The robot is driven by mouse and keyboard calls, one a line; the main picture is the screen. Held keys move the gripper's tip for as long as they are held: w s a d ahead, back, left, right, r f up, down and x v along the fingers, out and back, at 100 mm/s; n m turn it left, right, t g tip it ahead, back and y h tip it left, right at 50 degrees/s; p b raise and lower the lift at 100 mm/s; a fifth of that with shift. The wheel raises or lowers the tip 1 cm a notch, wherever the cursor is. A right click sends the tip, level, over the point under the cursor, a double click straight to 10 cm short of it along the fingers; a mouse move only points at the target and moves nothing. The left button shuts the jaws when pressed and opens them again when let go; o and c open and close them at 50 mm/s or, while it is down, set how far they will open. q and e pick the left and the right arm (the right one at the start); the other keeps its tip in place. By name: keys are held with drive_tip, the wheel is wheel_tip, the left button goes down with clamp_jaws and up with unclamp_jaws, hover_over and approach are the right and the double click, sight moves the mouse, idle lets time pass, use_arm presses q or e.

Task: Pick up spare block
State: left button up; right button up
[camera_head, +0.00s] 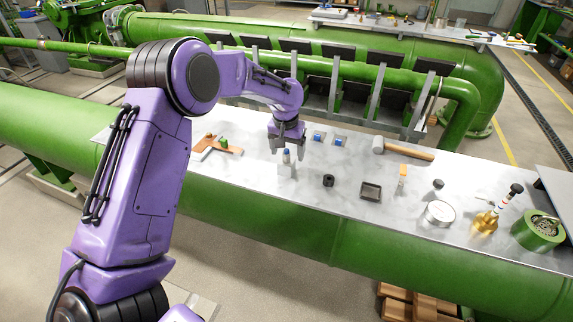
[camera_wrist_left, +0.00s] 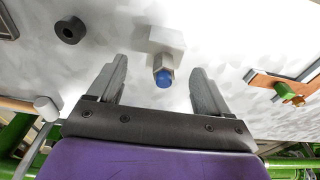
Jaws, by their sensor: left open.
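A small grey piece with a rounded blue top (camera_head: 287,157) stands upright on a pale block (camera_head: 287,171) on the metal table. The wrist view shows the blue top (camera_wrist_left: 163,78) between the fingers, with the pale block (camera_wrist_left: 168,38) beyond it. My left gripper (camera_head: 287,149) is open, pointing down just above and around this piece; I cannot tell whether a finger touches it. Two more small blue-and-grey blocks (camera_head: 317,138) (camera_head: 340,141) sit close behind, to the right. I cannot tell by looks which one is the spare block. My right gripper is not in view.
A brown board with a green piece (camera_head: 222,144) lies left of the gripper.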

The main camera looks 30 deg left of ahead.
sight(287, 161)
use_arm(q)
drive_tip(key=f, duration=0.2)
drive_tip(key=f+p, duration=0.1)
drive_tip(key=f, duration=0.2)
drive_tip(key=shift+w+a+f+p, duration=0.3)
drive_tip(key=shift+a+p, duration=0.05)
drive_tip(key=shift+a, duration=0.05)
drive_tip(key=shift+d, duration=0.1)
drive_tip(key=c, duration=1.2)
drive_tip(key=shift+o, duration=0.2)
drive_tip(key=shift+r, duration=0.1)
